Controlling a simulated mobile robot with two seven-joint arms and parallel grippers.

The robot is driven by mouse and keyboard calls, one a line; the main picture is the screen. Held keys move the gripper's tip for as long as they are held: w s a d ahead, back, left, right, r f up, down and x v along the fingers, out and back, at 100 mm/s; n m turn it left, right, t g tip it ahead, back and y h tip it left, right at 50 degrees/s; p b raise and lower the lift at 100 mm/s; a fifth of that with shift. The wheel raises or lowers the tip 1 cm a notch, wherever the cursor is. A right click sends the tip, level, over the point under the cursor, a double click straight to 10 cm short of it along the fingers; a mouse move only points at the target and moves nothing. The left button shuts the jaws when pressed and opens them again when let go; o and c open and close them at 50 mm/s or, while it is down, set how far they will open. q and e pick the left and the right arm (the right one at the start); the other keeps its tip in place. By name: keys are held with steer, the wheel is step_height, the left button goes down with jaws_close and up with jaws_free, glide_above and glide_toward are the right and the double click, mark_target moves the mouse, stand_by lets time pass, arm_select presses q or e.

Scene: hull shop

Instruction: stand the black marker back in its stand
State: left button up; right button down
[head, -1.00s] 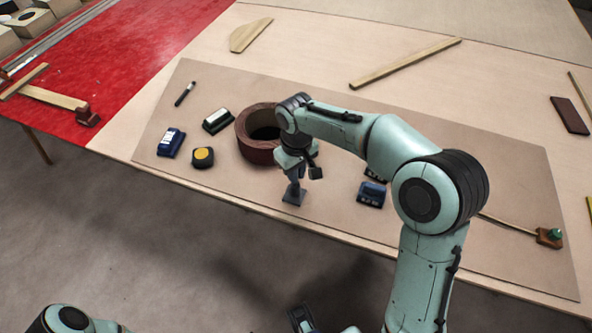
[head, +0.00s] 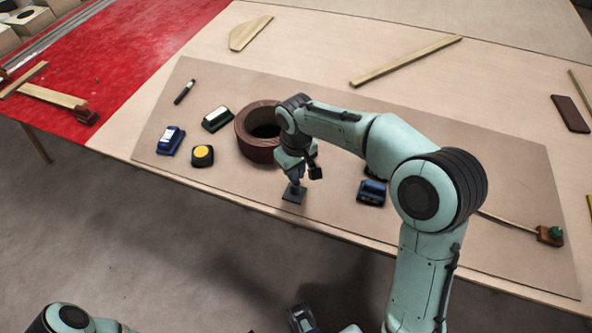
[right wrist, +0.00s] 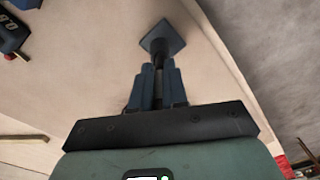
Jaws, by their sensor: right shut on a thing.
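The stand (head: 293,194) is a small dark square plate near the front edge of the mat. In the right wrist view its plate (right wrist: 163,40) lies beyond my fingertips, with a short dark post on it. My right gripper (head: 296,180) points down over the stand. It is shut on the black marker (right wrist: 158,82), a dark shaft mostly hidden between the fingers and lined up with the post. I cannot tell how deep the marker sits. Parts of my left arm show at the bottom edge; its jaws cannot be made out.
A brown ring-shaped roll (head: 257,150) stands just left of my right gripper. A dark pen (head: 184,92), a yellow-topped tape measure (head: 202,156) and blue tools (head: 170,140) lie farther left. Another blue tool (head: 372,192) lies to the right. The front table edge is close.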

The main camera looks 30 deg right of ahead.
steer(key=shift+f, duration=0.2)
stand_by(0.3)
steer(key=c, duration=1.1)
jaws_free()
steer(key=shift+r, duration=0.2)
step_height(320, 180, up, 13)
steer(key=p, duration=0.2)
steer(key=shift+p, duration=0.3)
